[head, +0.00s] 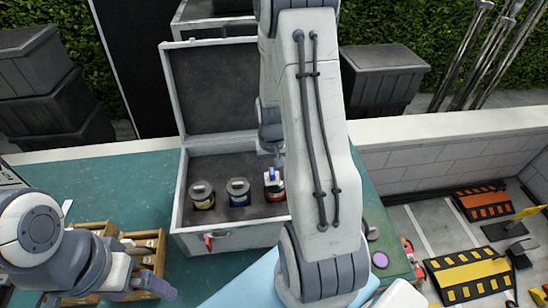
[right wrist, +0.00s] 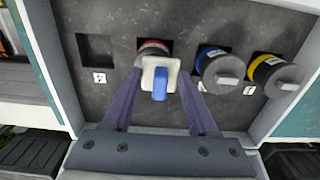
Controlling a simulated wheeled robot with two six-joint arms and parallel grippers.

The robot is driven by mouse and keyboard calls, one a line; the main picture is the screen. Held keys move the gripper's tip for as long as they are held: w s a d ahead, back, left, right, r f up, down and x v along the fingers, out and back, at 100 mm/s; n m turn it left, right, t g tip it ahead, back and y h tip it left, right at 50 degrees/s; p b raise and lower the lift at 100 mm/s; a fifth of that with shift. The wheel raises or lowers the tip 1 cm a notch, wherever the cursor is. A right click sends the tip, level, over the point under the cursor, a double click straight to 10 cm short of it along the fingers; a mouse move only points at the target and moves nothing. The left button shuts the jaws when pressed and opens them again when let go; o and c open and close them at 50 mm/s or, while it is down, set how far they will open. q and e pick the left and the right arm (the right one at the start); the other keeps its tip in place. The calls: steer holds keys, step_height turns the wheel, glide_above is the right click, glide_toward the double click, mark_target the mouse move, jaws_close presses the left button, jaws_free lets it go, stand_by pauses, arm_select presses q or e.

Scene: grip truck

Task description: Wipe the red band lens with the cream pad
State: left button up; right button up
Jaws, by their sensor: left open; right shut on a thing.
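The red band lens (right wrist: 152,48) stands in a dark foam slot of the open case; it also shows in the head view (head: 275,194), partly covered. My right gripper (right wrist: 160,78) is shut on the cream pad (right wrist: 149,72), which has a blue grip (right wrist: 160,84). The pad is over the red band lens and hides much of its top; I cannot tell whether they touch. The blue grip shows in the head view, but my right arm hides most of that gripper. My left gripper (head: 142,290) is open and empty at the lower left, near a wooden tray.
The blue band lens (head: 238,191) and yellow band lens (head: 203,195) stand in the same case (head: 218,240). An empty slot (right wrist: 97,49) lies beside the red one. A wooden divided tray (head: 158,236) sits on the green table (head: 120,180). A round purple item (head: 380,260) lies at right.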

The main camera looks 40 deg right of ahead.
steer(key=shift+s+r+p, duration=0.25)
steer(key=shift+r+p, duration=0.4)
steer(key=shift+r, duration=0.4)
step_height(320, 180, up, 4)
steer(key=p, duration=0.3)
steer(key=shift+f, duration=0.15)
steer(key=shift+w+f, duration=0.1)
